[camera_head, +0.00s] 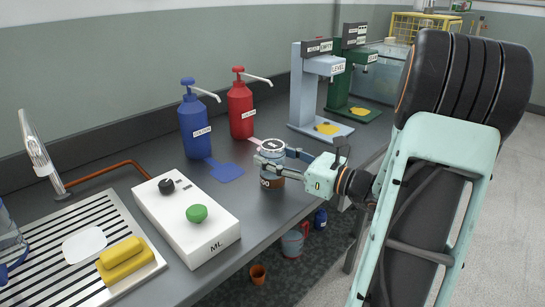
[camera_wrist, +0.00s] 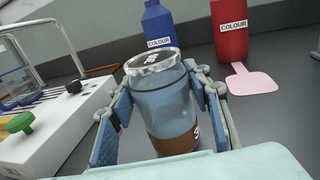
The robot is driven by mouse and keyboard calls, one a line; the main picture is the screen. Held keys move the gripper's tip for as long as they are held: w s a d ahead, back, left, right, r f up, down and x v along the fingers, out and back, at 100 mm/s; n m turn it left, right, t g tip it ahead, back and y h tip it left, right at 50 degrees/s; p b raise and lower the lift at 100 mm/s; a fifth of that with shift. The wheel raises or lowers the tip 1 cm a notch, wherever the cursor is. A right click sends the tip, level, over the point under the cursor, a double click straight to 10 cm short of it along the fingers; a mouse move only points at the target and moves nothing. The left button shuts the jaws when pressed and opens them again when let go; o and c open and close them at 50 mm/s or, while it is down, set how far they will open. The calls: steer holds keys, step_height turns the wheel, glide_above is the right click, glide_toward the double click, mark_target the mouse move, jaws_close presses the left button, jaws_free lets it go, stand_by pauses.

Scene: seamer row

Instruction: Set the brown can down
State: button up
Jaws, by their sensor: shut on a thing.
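The can (camera_head: 271,182) is upright, with a clear or bluish upper body, a brown band at the bottom and a pale lid with dark marking. My gripper (camera_head: 273,161) is shut on it, one finger on each side. In the wrist view the can (camera_wrist: 162,100) stands between the two blue-padded fingers of my gripper (camera_wrist: 160,108). It is over the dark grey counter (camera_head: 262,215), near the front edge.
A white box with a green knob (camera_head: 197,214) lies left of the can. Blue (camera_head: 194,125) and red (camera_head: 241,110) pump bottles stand behind it, with a blue patch (camera_head: 224,170) in front. A pale blue press (camera_head: 310,90) stands to the right. Buckets (camera_head: 292,243) are below the counter.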

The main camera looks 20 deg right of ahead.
steer(key=o, duration=1.4)
steer(key=shift+f, duration=0.15)
steer(key=shift+r, duration=0.25)
steer(key=p+v, duration=0.2)
steer(key=v, duration=0.9)
steer(key=shift+s+d+f, duration=0.1)
steer(key=shift+s+d, duration=0.2)
steer(key=shift+s, duration=0.15)
steer(key=shift+f, duration=0.1)
